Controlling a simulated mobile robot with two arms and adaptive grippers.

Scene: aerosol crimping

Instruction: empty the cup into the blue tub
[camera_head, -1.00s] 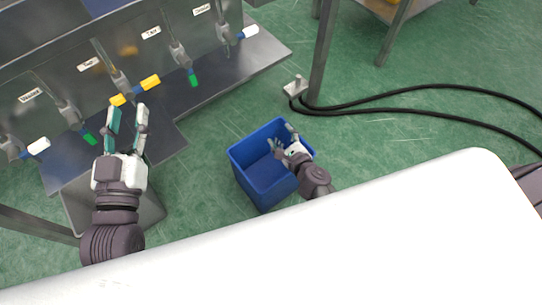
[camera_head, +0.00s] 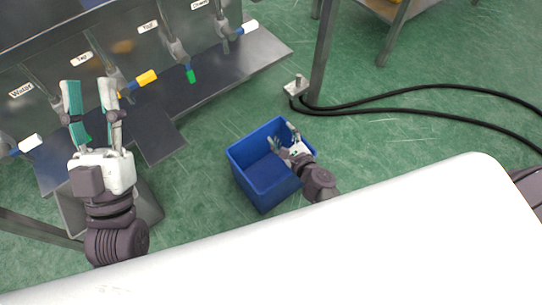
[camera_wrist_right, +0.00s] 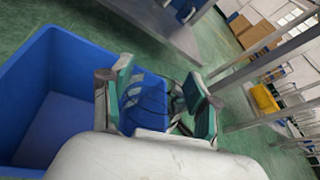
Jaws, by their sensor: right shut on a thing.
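The blue tub (camera_head: 252,178) stands open on the green floor in the middle of the head view. It also fills the left of the right wrist view (camera_wrist_right: 28,90). My right gripper (camera_head: 286,135) is at the tub's right rim. In the wrist view its fingers (camera_wrist_right: 163,88) close around a blue, patterned thing (camera_wrist_right: 145,98), which seems to be the cup. Its contents and exact tilt cannot be made out. My left gripper (camera_head: 90,86) is open and empty, in front of the dispensing panel at the left.
A steel panel with labelled taps and coloured handles (camera_head: 146,77) runs along the upper left. A grey bin (camera_head: 150,207) stands beneath my left arm. A metal table leg (camera_head: 323,60) and black cables (camera_head: 420,112) lie to the right of the tub.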

